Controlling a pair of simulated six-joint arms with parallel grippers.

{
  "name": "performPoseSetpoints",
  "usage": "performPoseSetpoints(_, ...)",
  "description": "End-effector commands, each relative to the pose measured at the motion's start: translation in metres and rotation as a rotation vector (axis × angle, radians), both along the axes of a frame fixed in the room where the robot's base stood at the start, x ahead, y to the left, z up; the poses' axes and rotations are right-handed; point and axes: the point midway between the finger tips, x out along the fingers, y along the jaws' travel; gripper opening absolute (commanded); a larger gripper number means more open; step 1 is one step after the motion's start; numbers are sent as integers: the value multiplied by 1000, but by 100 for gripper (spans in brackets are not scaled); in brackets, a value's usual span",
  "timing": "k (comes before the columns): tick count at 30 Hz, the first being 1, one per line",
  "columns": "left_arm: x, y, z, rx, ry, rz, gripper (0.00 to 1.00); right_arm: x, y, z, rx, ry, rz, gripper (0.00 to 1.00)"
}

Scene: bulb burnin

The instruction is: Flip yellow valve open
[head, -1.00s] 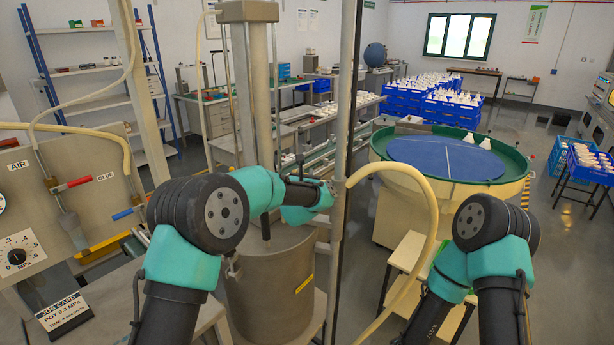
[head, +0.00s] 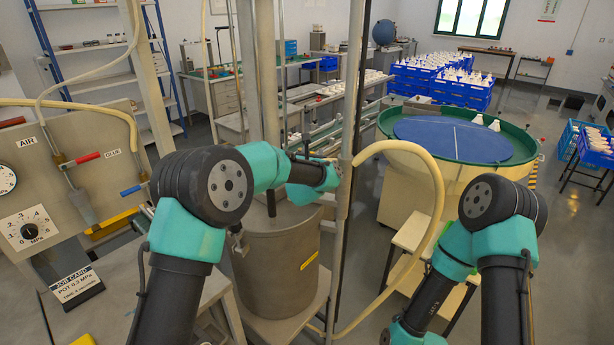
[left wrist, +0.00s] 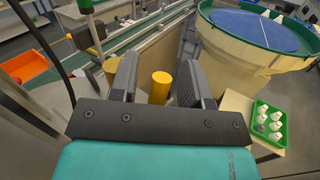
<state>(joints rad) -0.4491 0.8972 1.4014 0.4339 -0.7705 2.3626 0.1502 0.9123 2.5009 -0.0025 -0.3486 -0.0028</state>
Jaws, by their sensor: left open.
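In the left wrist view a yellow cylinder (left wrist: 161,86) shows between the two fingers of my left gripper (left wrist: 159,70). It could be the yellow valve's handle, but I cannot tell for sure. The fingers are apart, with gaps on both sides of it, so nothing is gripped. In the head view my left gripper (head: 339,172) is at the upright metal pole, above and right of the steel pot; its fingers and the yellow piece are hard to make out there. My right arm is at the right, and its gripper is not visible.
The steel pot (head: 277,262) stands below my left arm. A panel with a red-handled valve (head: 84,159) and a blue-handled valve (head: 131,189) is at the left. A pale hose (head: 437,205) curves right of the pole. A round green-rimmed table (head: 528,165) stands behind.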

Motion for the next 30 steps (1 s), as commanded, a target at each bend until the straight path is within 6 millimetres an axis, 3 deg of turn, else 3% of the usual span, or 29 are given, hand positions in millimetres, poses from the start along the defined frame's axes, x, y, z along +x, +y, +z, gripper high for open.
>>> performPoseSetpoints(30,-149,22,-8,1,2,-1,43,0,0,0,0,0,0,28)
